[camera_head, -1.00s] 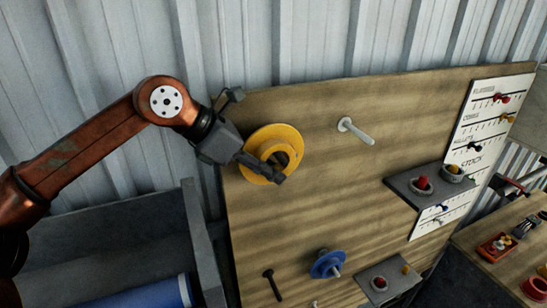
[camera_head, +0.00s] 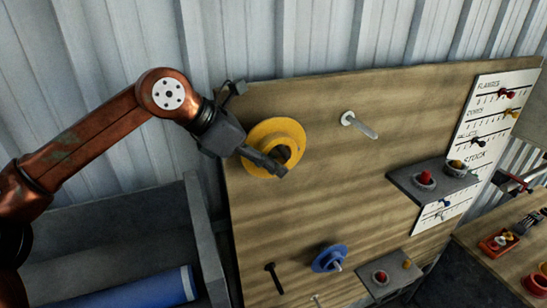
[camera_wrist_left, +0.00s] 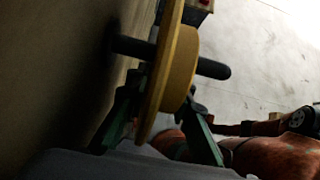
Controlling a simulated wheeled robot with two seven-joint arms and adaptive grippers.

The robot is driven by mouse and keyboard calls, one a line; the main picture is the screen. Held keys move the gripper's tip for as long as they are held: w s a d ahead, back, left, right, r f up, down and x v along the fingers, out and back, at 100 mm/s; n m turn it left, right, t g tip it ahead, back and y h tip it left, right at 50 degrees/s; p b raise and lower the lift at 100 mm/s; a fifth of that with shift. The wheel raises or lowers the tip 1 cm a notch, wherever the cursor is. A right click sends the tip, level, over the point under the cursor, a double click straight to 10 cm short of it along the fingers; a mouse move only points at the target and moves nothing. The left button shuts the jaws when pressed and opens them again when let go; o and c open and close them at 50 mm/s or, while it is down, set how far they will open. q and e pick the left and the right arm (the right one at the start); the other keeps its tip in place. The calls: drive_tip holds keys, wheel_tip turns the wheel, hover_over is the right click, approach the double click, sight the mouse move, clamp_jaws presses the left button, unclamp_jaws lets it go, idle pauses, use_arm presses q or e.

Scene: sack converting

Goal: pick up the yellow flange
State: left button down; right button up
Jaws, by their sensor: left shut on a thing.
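The yellow flange (camera_head: 278,127) is a round disc with a raised hub, at the upper left of the wooden board (camera_head: 330,205). My left gripper (camera_head: 268,161) is at its lower front side. In the left wrist view the flange (camera_wrist_left: 179,72) stands edge-on between the two fingers (camera_wrist_left: 163,90), which are shut on it. A dark peg (camera_wrist_left: 213,69) passes through the flange and reaches toward the board on the left. The flange is still around this peg. My right gripper is not in view.
A bare pale peg (camera_head: 360,125) sticks out right of the flange. A blue flange (camera_head: 330,258) and a dark peg (camera_head: 274,278) are lower on the board. A grey shelf (camera_head: 408,185) juts out at right. A grey bin with a blue roll (camera_head: 135,290) is below my left arm.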

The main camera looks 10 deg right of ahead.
use_arm(q)
drive_tip(key=shift+r+b, duration=0.4)
drive_tip(key=shift+r, duration=0.5)
drive_tip(key=s+d+b, duration=0.1)
drive_tip(key=s+b, duration=0.2)
drive_tip(key=s, duration=0.6)
drive_tip(key=s+d+b, duration=0.2)
drive_tip(key=s+b, duration=0.1)
drive_tip(key=s, duration=0.5)
drive_tip(key=shift+s+d+b, duration=0.3)
drive_tip(key=shift+s+b, duration=0.05)
drive_tip(key=shift+s, duration=0.05)
drive_tip(key=shift+a, duration=0.15)
